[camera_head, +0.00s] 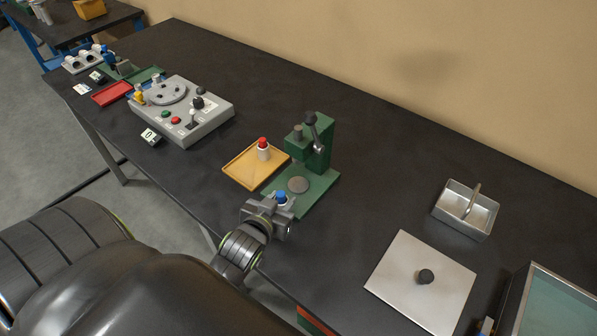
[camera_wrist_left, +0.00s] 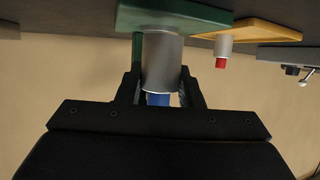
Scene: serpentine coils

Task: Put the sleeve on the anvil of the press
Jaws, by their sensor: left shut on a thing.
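The green press (camera_head: 318,150) stands mid-table with its lever at the top. Its anvil, a round grey disc (camera_head: 298,184), is bare on the green base, which also shows in the left wrist view (camera_wrist_left: 190,20). My left gripper (camera_head: 280,207) is shut on a silver sleeve with a blue top (camera_head: 281,196), at the near-left edge of the base, beside the anvil. In the left wrist view the sleeve (camera_wrist_left: 162,62) sits between the two fingers (camera_wrist_left: 160,88), its free end by the base. I cannot tell whether it touches. My right gripper is out of view.
A yellow tray (camera_head: 238,175) left of the press holds a white cylinder with a red top (camera_head: 263,152). A grey control box (camera_head: 190,125) stands farther left. To the right lie a metal plate with a black knob (camera_head: 400,270) and a metal caddy (camera_head: 452,203).

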